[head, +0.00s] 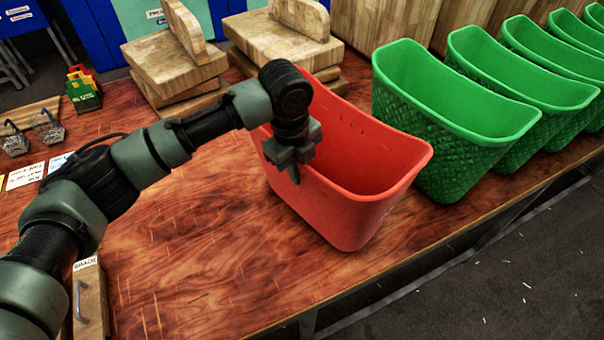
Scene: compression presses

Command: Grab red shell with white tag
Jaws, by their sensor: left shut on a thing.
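A red shell (349,208), shaped like an open tapered basket, stands upright on the wooden table near its front edge. My left gripper (293,168) reaches over from the left and is shut on the shell's near left rim. The fingers hide part of that rim. No white tag can be seen on the sides of the shell in view. My right gripper is not in view.
Several green shells (432,125) stand in a row to the right of the red one. Wooden blocks (172,65) stand behind. Small wire baskets (48,128) and cards sit at the left. The wooden table (215,265) is clear at front middle.

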